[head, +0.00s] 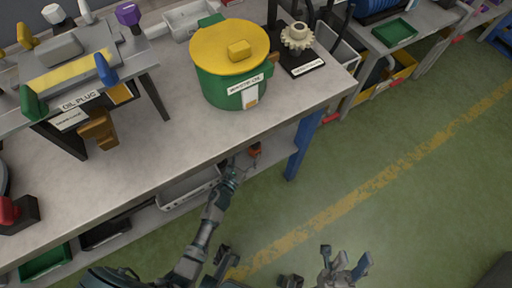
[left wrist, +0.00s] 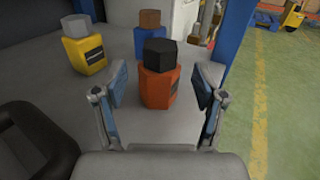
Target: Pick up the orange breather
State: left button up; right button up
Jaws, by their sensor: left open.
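The orange breather (left wrist: 158,88), a hexagonal body with a black cap, stands upright on a grey surface in the left wrist view. My left gripper (left wrist: 163,90) is open, with one finger on each side of it. I cannot tell whether the fingers touch it. In the head view my left gripper (head: 238,170) reaches to the lower shelf below the bench edge, beside a small orange thing (head: 254,152) that looks like the breather. My right gripper (head: 345,262) is spread open and empty over the floor, low in the head view.
A yellow breather (left wrist: 87,55) and a blue one (left wrist: 148,40) stand behind the orange one. A blue post (head: 297,150) is close on the right. The bench top (head: 190,140) overhangs the shelf and bears a green pot (head: 225,88). The floor to the right is clear.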

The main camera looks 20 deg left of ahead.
aim_at(252, 149)
pick_arm(q)
jog(key=w, duration=0.4)
jog(key=shift+w+d+f+b, duration=0.15)
jog(key=shift+d+f+b, duration=0.1)
jog(key=shift+d+b, duration=0.1)
jog(key=shift+w+r, duration=0.1)
jog(key=shift+w, duration=0.25)
grip_shut()
jog(key=shift+r, duration=0.1)
